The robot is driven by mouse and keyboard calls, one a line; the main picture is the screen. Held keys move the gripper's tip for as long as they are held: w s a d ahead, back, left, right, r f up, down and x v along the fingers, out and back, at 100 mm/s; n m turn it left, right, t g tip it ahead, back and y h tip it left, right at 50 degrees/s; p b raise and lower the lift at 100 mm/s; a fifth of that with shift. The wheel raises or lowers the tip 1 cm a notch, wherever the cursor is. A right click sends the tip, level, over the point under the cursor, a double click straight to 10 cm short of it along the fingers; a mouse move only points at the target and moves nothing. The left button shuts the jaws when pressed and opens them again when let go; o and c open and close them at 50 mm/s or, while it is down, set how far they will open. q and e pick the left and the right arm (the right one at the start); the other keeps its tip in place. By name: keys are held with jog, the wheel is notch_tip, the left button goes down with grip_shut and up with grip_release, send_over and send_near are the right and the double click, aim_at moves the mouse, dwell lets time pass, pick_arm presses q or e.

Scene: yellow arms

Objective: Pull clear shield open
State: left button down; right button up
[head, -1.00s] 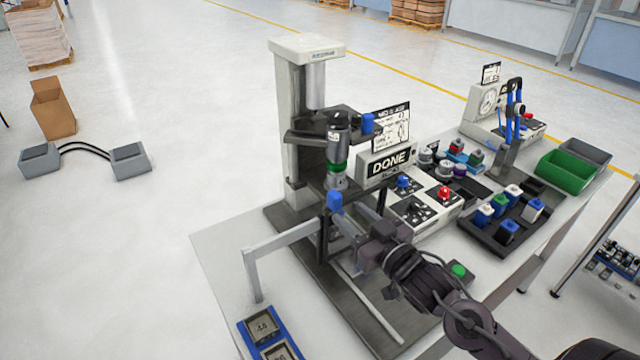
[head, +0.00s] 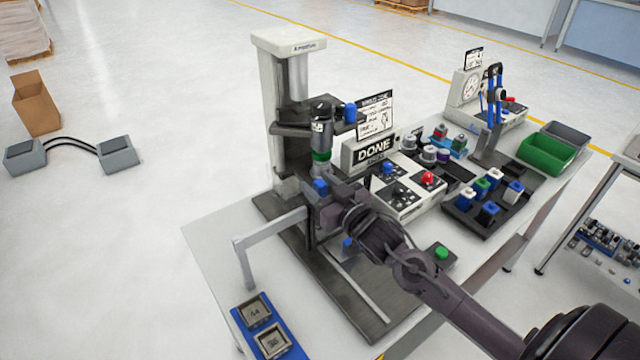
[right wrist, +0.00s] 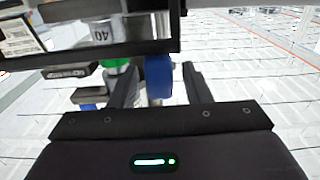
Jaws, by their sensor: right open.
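The press (head: 280,110) stands on the bench with a dark tool head over its base. I take the dark-edged pane (right wrist: 110,48) across the top left of the right wrist view to be the clear shield; its outline is hard to make out in the head view. A blue handle (right wrist: 158,76) hangs at the pane's lower right edge and shows as a small blue patch in the head view (head: 320,186). My right gripper (head: 325,198) is open, with one finger on each side of the blue handle; contact cannot be told. My left gripper is out of view.
The DONE display (head: 372,153) and control box (head: 400,190) stand right of the press. A grey bar (head: 272,227) juts out at its left. A blue tray (head: 262,325) lies at the front. A dark rack (head: 490,215) and green bin (head: 547,153) stand farther right.

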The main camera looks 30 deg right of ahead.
jog(key=shift+c, duration=1.4)
grip_shut()
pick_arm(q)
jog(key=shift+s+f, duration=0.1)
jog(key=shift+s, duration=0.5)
pick_arm(e)
jog(key=shift+a, duration=0.1)
